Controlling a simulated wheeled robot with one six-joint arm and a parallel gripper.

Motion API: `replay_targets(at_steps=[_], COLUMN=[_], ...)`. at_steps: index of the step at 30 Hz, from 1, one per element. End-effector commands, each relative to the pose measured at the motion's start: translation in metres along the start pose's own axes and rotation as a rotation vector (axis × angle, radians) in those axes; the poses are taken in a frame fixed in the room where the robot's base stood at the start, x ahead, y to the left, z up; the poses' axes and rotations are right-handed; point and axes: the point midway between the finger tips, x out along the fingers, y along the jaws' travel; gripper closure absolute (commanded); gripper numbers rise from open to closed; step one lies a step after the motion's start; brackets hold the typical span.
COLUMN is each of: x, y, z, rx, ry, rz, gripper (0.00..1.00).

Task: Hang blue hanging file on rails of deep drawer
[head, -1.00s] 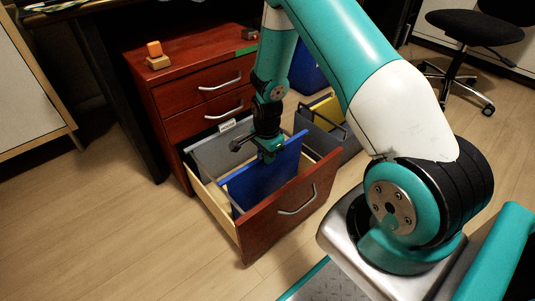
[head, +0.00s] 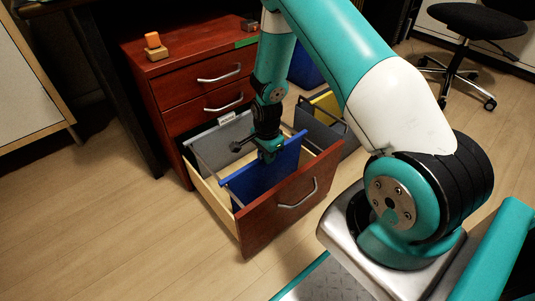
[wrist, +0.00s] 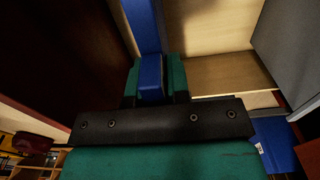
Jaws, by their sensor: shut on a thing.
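My gripper (head: 270,152) is shut on the top edge of the blue hanging file (head: 262,182). The file hangs roughly upright inside the open deep drawer (head: 290,207), with its lower part hidden by the drawer front. A thin grey rail (head: 207,170) runs along the drawer's left side, and another rail (head: 304,140) shows at the right. I cannot tell whether the file's ends touch the rails. In the wrist view the gripper (wrist: 150,80) pinches the blue file (wrist: 145,28) between teal fingers.
A grey hanging file (head: 222,145) with a white tab is at the back of the drawer. A dark box with a yellow file (head: 328,103) stands right of the drawer. Floor (head: 110,220) at left is clear.

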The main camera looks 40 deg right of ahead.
Motion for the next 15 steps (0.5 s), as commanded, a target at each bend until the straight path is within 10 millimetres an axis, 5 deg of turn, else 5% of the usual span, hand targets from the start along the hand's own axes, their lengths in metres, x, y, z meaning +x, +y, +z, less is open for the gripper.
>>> replay_targets(at_steps=[13,14,15], x=[0.0077,0.0077,0.0077], y=[-0.0004,-0.0004,-0.0003], z=[-0.0001,-0.0001,-0.0001], rx=[0.0,0.0,0.0], ry=[0.0,0.0,0.0], rz=[-0.001,-0.001,-0.001], gripper=[1.0,0.76,0.67])
